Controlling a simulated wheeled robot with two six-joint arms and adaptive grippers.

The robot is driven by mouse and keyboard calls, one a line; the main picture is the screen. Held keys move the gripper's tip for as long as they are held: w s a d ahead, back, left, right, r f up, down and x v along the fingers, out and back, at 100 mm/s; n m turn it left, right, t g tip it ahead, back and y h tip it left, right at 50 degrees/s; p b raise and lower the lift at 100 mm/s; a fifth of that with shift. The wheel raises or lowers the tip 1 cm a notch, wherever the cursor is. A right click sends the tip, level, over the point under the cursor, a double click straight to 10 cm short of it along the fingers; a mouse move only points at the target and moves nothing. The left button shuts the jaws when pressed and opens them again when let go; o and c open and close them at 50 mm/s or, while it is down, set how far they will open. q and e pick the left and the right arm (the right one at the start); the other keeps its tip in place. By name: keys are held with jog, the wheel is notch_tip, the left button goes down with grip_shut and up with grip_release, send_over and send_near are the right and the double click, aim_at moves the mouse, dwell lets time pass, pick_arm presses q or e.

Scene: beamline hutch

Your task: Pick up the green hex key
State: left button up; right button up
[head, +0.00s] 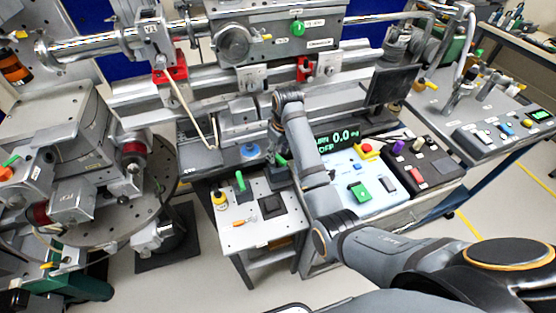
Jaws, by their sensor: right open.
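A small green upright piece (240,182), which looks like the green hex key, stands on the small pale table near its back left. Its thin shaft is too small to make out. My right gripper (281,161) points down above the table's back right edge, to the right of the green piece and apart from it. It is open; a small green spot shows at its fingers, but I cannot tell what it is. My left gripper is not in view.
The small table (258,236) also holds a yellow bottle (220,201), an orange-handled tool (244,222) and a black square pad (271,206). A light blue control box (345,170) stands to the right. Metal beamline rails run behind; a round breadboard (160,185) is at left.

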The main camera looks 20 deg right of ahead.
aim_at(278, 157)
jog(key=f, duration=0.4)
jog(key=shift+w+f, duration=0.2)
jog(key=shift+w, duration=0.05)
grip_shut()
